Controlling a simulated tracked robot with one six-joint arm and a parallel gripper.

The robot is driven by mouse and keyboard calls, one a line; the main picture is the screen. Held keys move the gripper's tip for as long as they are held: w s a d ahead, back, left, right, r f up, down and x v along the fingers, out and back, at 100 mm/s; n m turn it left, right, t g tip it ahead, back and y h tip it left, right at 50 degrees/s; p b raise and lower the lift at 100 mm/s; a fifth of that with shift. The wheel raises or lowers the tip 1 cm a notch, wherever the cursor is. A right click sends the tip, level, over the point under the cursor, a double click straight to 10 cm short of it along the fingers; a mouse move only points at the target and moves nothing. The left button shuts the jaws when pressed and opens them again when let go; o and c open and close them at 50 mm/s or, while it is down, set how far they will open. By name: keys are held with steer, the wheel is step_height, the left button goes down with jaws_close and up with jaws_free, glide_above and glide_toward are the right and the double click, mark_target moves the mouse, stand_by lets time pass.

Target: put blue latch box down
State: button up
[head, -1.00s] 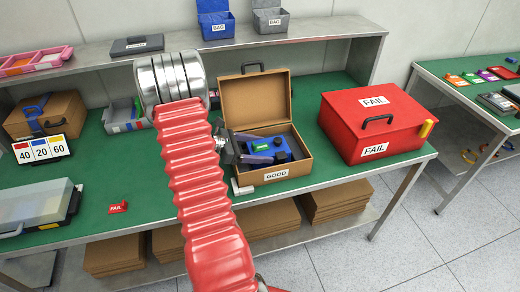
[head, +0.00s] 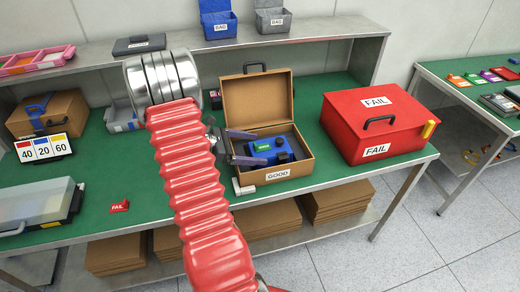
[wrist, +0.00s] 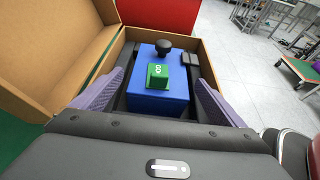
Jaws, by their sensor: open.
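The blue latch box (head: 270,152) lies inside the open cardboard box labelled GOOD (head: 277,176). In the wrist view the blue latch box (wrist: 158,90) shows a green tag and a black knob on top, and it sits in a dark-lined recess of the cardboard box (wrist: 117,45). My gripper (head: 244,147) is open at the left side of the cardboard box. In the wrist view its two purple fingers are spread on either side of the blue box, with gaps between them and it.
The cardboard lid (head: 257,102) stands open at the back. A closed red FAIL case (head: 372,128) stands close on the right. A small white block (head: 243,187) lies at the box's front left corner. A red FAIL tag (head: 119,206) lies on the green bench top at left.

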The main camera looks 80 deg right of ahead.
steer(key=v, duration=0.8)
steer(key=shift+w, duration=0.3)
steer(key=shift+a+r, duration=0.15)
steer(key=shift+a, duration=0.05)
steer(key=w+a+r+m+t+y, duration=0.1)
steer(key=w+a+r+t, duration=0.2)
steer(key=a, duration=0.5)
steer(key=w+a+r+m+t, duration=0.2)
steer(key=w+a+r+t, duration=0.15)
steer(key=a, duration=0.35)
steer(key=w+a+r+m+t+y, duration=0.1)
steer(key=w+a+r+t, duration=0.15)
steer(key=a, duration=0.55)
steer(key=a+r+m+t+y, duration=0.1)
steer(key=a+r+t+y, duration=0.1)
steer(key=a, duration=1.1)
steer(key=a+r+m+t+y, duration=0.1)
steer(key=a+r+t+y, duration=0.2)
steer(key=a, duration=0.9)
step_height(320, 180, up, 2)
steer(key=s+t, duration=0.1)
steer(key=t, duration=0.2)
steer(key=shift+a, duration=0.4)
steer(key=shift+c, duration=0.3)
